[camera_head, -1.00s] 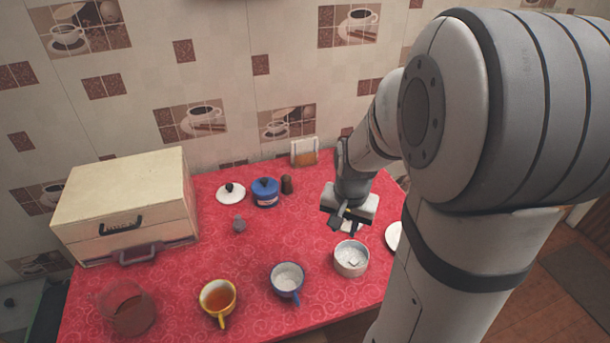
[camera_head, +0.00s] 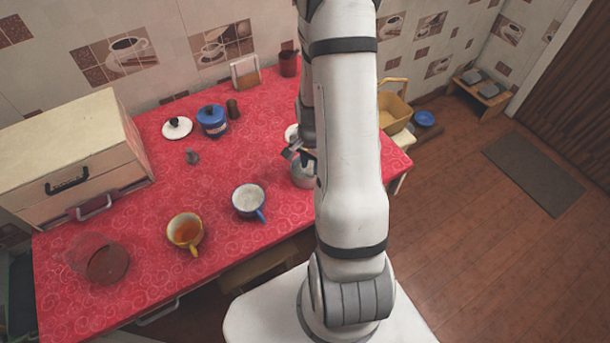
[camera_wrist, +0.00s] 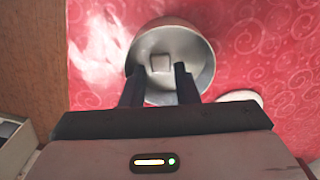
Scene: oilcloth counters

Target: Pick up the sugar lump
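The sugar lump (camera_wrist: 160,62) is a small pale cube on the bottom of a round grey-white bowl (camera_wrist: 205,52) in the wrist view. In the head view the bowl (camera_head: 301,178) stands near the counter's front right, partly hidden by my arm, and the lump cannot be made out. My gripper (camera_wrist: 160,70) is open and empty. Its two dark fingers reach over the near part of the bowl, and the lump shows between and just beyond their tips. In the head view my gripper (camera_head: 298,155) is just above the bowl, mostly hidden by my arm.
Left of the bowl stand a blue cup (camera_head: 249,201) of white contents, a yellow cup (camera_head: 186,232) of tea and a glass bowl (camera_head: 100,260). A blue pot (camera_head: 212,121), a white lid (camera_head: 177,128) and a wooden box (camera_head: 70,155) stand farther back.

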